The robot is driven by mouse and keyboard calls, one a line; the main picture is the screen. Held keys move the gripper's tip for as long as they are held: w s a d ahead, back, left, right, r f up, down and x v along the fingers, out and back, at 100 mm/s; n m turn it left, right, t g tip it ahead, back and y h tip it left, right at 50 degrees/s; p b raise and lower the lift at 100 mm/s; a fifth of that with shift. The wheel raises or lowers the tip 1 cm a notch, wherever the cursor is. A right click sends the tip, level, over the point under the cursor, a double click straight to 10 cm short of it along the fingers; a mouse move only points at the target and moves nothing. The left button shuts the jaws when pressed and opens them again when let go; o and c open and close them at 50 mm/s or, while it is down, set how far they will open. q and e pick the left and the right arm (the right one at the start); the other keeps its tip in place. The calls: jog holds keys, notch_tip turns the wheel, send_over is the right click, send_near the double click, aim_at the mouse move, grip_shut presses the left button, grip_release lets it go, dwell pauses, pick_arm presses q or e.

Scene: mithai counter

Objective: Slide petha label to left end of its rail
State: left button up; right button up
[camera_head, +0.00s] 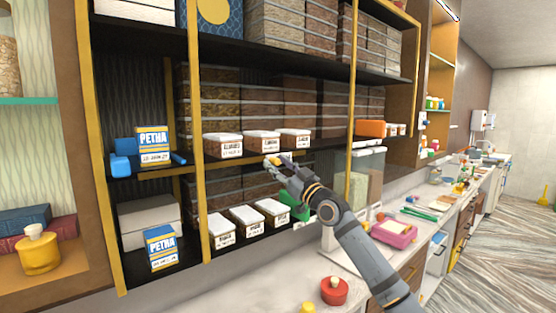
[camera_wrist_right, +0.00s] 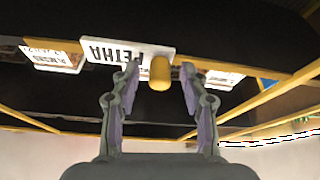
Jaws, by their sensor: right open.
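The petha label (camera_wrist_right: 120,52) is a white plate with dark letters, upside down in the right wrist view, on the front edge of a shelf. A yellow knob (camera_wrist_right: 160,73) stands out at its end; it also shows in the head view (camera_head: 273,160). My right gripper (camera_head: 284,164) is at the middle shelf's front edge. In the wrist view its two fingers (camera_wrist_right: 160,82) are open, one on each side of the knob, with gaps visible. The label is mostly hidden in the head view. My left gripper is not in view.
Labelled sweet boxes (camera_head: 262,142) stand on the middle shelf above the gripper, and more boxes (camera_head: 246,216) below. A yellow upright post (camera_head: 196,120) crosses the shelves left of the gripper. A red-lidded jar (camera_head: 334,291) sits on the counter.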

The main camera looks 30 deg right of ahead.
grip_shut()
dwell(0.3)
dwell(0.3)
